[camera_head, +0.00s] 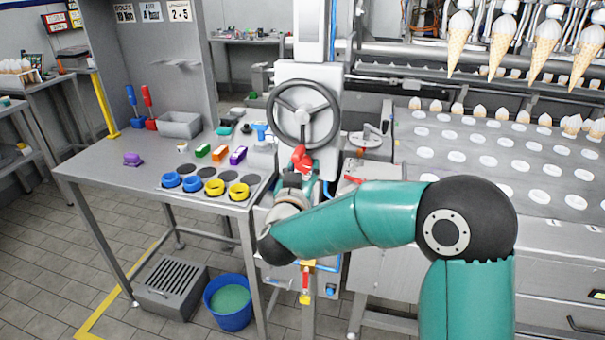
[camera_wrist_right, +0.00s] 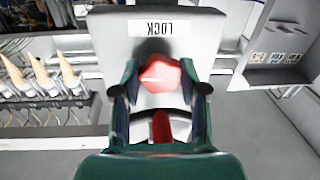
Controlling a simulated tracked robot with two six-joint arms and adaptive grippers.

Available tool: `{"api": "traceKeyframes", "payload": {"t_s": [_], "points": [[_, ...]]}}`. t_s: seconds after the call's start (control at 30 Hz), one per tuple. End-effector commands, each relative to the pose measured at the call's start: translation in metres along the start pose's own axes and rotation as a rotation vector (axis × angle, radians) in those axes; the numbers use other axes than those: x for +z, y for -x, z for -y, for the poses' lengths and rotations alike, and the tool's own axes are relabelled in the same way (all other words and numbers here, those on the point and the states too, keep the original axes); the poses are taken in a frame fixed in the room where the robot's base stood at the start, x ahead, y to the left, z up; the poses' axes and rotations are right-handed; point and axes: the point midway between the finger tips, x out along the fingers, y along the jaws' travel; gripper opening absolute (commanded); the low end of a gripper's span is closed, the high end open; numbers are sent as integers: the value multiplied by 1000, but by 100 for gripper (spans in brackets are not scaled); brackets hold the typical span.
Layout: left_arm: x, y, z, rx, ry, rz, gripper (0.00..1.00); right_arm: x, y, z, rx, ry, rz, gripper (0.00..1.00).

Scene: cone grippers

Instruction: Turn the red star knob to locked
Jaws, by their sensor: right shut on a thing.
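The red star knob (camera_head: 301,159) is on the front of the grey machine column, below the dark handwheel. In the right wrist view the knob (camera_wrist_right: 160,75) sits between the two green and dark fingers of my right gripper (camera_wrist_right: 164,88). The fingers are shut on its sides and partly cover its edges. My left gripper is in neither view.
The handwheel (camera_head: 303,114) stands close above the knob. A steel table (camera_head: 100,172) at left holds blue and yellow rings, coloured blocks and a grey bin (camera_head: 181,125). A blue bucket (camera_head: 229,303) is on the floor. The cone conveyor (camera_head: 480,160) is at right.

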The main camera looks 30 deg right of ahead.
Motion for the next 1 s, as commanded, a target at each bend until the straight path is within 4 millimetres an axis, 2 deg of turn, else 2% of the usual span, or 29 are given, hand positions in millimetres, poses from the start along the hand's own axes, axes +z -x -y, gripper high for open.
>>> {"api": "traceKeyframes", "payload": {"t_s": [0.03, 0.27, 1.0], "points": [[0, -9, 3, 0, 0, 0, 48, 4, 0, 2, -4, -28, -4, 8], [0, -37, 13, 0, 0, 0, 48, 6, 1, 2, -3, -201, -21, 8], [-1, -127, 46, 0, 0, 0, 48, 7, 0, 4, 10, -900, -83, 8]]}}
